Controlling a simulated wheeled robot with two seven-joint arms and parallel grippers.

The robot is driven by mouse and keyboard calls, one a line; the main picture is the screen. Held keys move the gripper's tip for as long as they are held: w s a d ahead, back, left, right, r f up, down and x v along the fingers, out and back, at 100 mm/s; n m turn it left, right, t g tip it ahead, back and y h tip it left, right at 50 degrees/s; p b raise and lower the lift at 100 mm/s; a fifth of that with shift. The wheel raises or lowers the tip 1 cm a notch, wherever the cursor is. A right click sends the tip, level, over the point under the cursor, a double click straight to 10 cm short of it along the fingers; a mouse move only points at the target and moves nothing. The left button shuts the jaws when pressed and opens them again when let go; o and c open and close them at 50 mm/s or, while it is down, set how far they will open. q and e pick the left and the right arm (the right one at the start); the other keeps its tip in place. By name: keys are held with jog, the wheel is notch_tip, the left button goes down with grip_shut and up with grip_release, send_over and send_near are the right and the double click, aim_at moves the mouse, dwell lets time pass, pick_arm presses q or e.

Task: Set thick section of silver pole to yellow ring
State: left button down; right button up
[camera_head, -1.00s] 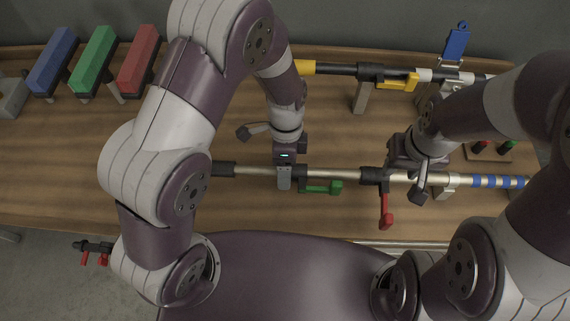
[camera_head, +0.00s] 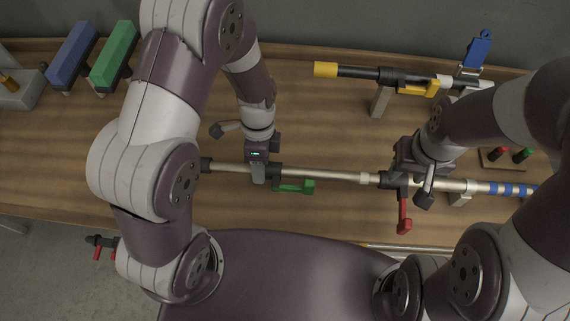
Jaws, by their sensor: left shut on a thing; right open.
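The silver pole (camera_head: 330,175) lies across the table from left to right, with blue bands (camera_head: 508,189) on its right part. My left gripper (camera_head: 258,174) is shut on the pole's left part, beside a black clamp with a green lever (camera_head: 296,187). My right gripper (camera_head: 420,188) is open at the pole, next to a black clamp with a red lever (camera_head: 404,213). Its fingers partly hide the pole there. A pale band (camera_head: 366,178) shows on the pole left of the red-lever clamp. I cannot tell whether it is the yellow ring.
Behind lies a black and silver pole with a yellow end (camera_head: 326,70) and a yellow lever (camera_head: 420,88) on a support. A blue block (camera_head: 73,53) and a green block (camera_head: 115,50) stand back left. A small rack (camera_head: 503,157) is at right.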

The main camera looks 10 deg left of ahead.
aim_at(241, 165)
pick_arm(q)
jog(key=shift+s+a, duration=0.1)
jog(key=shift+a, duration=2.25)
jog(key=c, duration=0.5)
grip_release()
jog(key=shift+d, duration=0.1)
jog(key=shift+c, duration=0.2)
jog(key=shift+r, duration=0.15)
jog(key=v, duration=1.2)
jog(key=shift+r+p, duration=0.25)
jog(key=shift+p, duration=0.1)
jog(key=shift+d, duration=0.1)
